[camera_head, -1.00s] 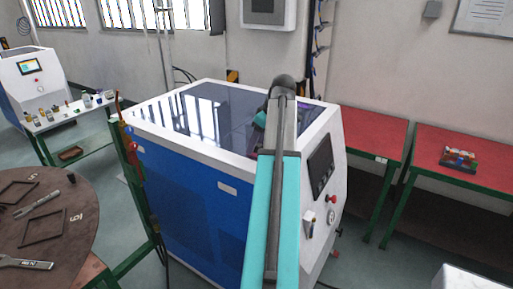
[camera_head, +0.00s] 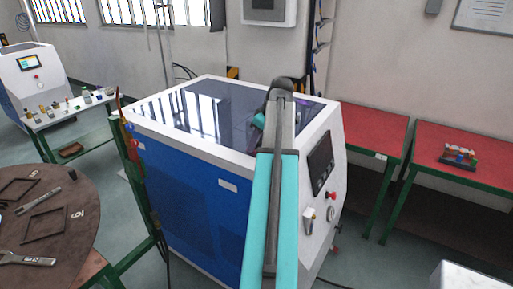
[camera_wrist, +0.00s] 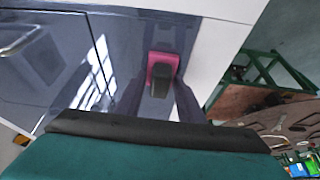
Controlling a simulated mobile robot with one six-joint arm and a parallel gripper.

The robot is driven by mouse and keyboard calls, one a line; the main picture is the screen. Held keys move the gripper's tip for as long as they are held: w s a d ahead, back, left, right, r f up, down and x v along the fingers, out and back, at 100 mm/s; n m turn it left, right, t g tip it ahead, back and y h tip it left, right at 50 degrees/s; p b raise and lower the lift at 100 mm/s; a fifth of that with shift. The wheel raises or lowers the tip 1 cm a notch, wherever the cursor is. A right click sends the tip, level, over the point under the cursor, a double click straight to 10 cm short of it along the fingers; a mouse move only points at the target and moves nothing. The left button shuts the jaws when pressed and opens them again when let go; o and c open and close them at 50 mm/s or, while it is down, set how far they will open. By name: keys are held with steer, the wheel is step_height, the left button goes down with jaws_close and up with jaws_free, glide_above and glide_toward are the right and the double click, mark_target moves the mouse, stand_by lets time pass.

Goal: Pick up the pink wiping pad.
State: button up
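The pink wiping pad (camera_wrist: 162,59) shows in the wrist view on the glossy dark top of the blue-and-white generator (camera_head: 190,190), near its white rim. A dark grey block covers its middle; I cannot tell whether the block is part of the pad. My gripper (camera_wrist: 160,88) has two dark fingers that seem to stand apart, one on each side of the pad. Whether they touch it is not clear. In the head view my arm hides the pad and most of my gripper.
A round brown table (camera_head: 85,225) with frames and tools stands at the left. Red-topped benches (camera_head: 375,140) stand at the right, one with a small block set (camera_head: 458,156). A control panel with a red knob is on the generator's front.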

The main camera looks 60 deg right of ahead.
steer(key=c, duration=0.4)
steer(key=shift+r, duration=0.2)
steer(key=shift+r+b, duration=0.9)
steer(key=shift+r, duration=0.25)
steer(key=s+d+b, duration=0.1)
steer(key=s+b, duration=0.1)
steer(key=s, duration=0.3)
steer(key=s+d+r+b, duration=0.1)
steer(key=s, duration=0.4)
steer(key=s+d+r+b, duration=0.1)
steer(key=s+b, duration=0.1)
steer(key=s, duration=0.3)
steer(key=shift+s+d+r+b, duration=0.15)
steer(key=shift+s+d+b, duration=0.15)
steer(key=shift+d, duration=0.05)
